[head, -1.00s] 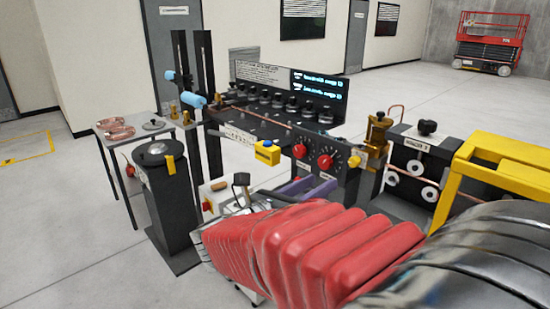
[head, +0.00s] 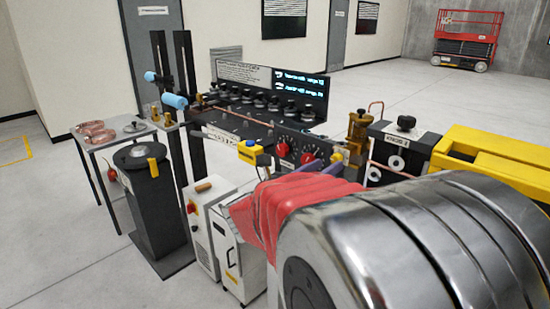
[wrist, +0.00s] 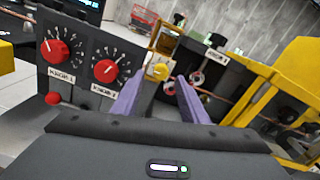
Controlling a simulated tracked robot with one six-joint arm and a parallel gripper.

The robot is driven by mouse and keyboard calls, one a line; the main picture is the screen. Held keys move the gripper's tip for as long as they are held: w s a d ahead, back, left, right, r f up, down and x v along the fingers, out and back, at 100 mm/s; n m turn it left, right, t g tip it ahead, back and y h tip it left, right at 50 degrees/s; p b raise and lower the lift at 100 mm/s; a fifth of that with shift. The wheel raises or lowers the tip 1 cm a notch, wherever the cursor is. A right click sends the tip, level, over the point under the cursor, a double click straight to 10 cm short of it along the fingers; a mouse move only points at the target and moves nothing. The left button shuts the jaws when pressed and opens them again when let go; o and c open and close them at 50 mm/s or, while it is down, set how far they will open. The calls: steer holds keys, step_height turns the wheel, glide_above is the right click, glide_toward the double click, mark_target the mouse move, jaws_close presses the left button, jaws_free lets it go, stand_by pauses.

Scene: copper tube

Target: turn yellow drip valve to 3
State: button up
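The yellow drip valve (wrist: 159,72) is a small yellow knob. It shows between my two purple fingers in the wrist view, beyond their tips. In the head view the yellow valve (head: 338,156) sits low below a brass cylinder (head: 357,130), right of two red knobs, partly hidden by my gripper. My gripper (wrist: 158,82) is open, its fingers apart and empty, pointing at the valve; I cannot tell the exact gap in depth. In the head view my gripper (head: 318,165) is just in front of the dial panel. The valve's scale numbers are not legible.
Two red dial knobs (wrist: 53,50) (wrist: 105,71) stand on a dark panel close left of my fingers. A yellow frame (wrist: 280,85) and a dark roller block (wrist: 205,65) are to the right. A yellow box with a blue top (head: 251,152) sits left of the dials.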

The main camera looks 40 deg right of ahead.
mark_target(334, 161)
steer(key=shift+w+d, duration=0.15)
steer(key=shift+d, duration=1.65)
steer(key=shift+c, duration=0.6)
jaws_close()
